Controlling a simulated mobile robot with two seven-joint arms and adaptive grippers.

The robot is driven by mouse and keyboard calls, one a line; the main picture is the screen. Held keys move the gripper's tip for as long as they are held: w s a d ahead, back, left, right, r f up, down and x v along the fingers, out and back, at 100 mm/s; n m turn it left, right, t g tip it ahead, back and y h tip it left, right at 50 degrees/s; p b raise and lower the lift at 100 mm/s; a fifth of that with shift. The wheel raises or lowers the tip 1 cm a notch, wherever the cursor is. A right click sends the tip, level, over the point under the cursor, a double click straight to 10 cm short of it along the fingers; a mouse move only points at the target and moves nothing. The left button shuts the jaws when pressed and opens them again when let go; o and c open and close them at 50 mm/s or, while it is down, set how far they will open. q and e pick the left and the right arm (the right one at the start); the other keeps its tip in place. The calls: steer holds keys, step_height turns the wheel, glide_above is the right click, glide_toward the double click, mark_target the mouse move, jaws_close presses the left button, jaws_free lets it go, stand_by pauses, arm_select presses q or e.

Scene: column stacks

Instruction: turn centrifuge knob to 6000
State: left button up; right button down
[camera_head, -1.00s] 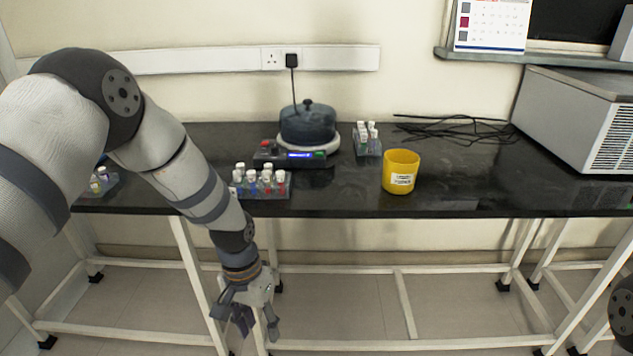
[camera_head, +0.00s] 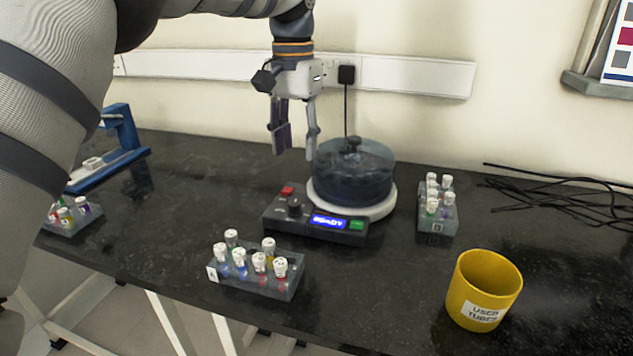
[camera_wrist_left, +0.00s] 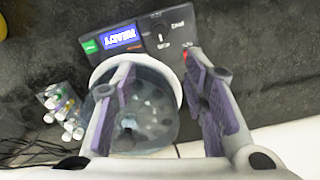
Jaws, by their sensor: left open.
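The centrifuge (camera_head: 358,172) stands on the black bench, with a dark see-through lid over its white round base. Its control panel has a dark knob (camera_head: 294,207), a red button, a lit display reading READY and a green button. In the left wrist view the knob (camera_wrist_left: 160,37) shows near the top of the panel. My left gripper (camera_head: 297,152) is open and empty, pointing down above the bench, behind the panel and left of the lid. In the wrist view its fingers (camera_wrist_left: 165,100) frame part of the lid. My right gripper is not in view.
A yellow used-tubes cup (camera_head: 484,290) stands front right. Black cables (camera_head: 550,195) lie at right. A blue stand (camera_head: 118,150) and another rack (camera_head: 72,217) are at left.

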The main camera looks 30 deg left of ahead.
mark_target(294, 203)
arm_select(q)
steer(key=s+f, duration=0.1)
steer(key=f, duration=0.2)
steer(key=shift+s+f, duration=0.1)
steer(key=shift+s, duration=0.3)
steer(key=f, duration=0.8)
steer(key=shift+w+f, duration=0.1)
steer(key=shift+w, duration=0.1)
jaws_close()
